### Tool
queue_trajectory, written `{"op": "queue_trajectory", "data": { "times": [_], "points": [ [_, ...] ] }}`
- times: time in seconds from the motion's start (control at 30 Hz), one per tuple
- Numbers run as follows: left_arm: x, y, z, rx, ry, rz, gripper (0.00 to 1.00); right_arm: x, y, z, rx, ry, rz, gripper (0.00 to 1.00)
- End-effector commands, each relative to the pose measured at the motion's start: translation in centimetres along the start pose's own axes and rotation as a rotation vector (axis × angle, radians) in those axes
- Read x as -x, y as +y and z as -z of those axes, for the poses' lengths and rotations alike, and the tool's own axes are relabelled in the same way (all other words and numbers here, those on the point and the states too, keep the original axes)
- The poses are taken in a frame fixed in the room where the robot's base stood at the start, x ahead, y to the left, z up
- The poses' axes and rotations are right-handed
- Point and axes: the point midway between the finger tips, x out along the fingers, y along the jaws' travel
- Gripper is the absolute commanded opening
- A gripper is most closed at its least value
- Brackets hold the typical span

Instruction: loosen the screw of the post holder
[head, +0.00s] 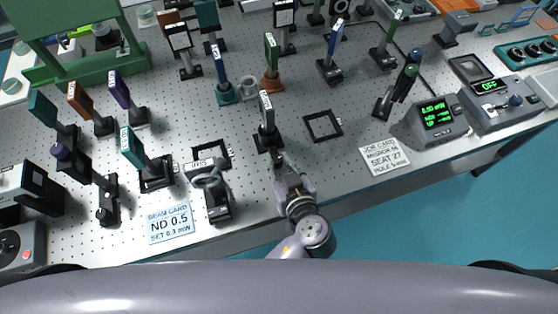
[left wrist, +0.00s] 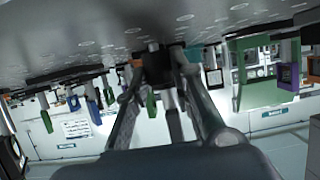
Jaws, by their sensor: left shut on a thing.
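The black post holder (head: 267,136) stands upright on the optical table, carrying a dark-framed plate (head: 266,106). My left gripper (head: 281,160) reaches in from the table's front edge and meets the holder low on its near right side. In the left wrist view, which looks upside down, the fingers (left wrist: 160,75) close in around the dark holder (left wrist: 157,62). The gripper is shut on the holder's screw, which is mostly hidden between the fingertips. My right gripper is not in view.
An empty black square frame (head: 323,125) lies right of the holder. A mount with a ring (head: 217,195) stands to the left, near a beam card (head: 170,223). A job card (head: 385,156) and a meter reading 0.00 mW (head: 436,118) are at the right. Several posts stand behind.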

Motion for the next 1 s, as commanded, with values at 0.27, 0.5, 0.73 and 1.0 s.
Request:
{"op": "queue_trajectory", "data": {
  "times": [0.27,0.5,0.73,1.0],
  "points": [
    [0.00,-0.04,0.03,-0.003,0.001,-0.008,0.00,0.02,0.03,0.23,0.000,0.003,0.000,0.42],
    [-0.02,-0.23,0.08,-0.046,0.001,-0.115,0.00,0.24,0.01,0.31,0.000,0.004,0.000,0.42],
    [-0.04,-0.19,0.13,-0.050,0.002,-0.126,0.00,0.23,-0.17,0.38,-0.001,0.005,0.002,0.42],
    [-0.03,-0.17,0.12,-0.050,0.002,-0.125,0.34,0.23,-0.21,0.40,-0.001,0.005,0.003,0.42]
  ]
}}
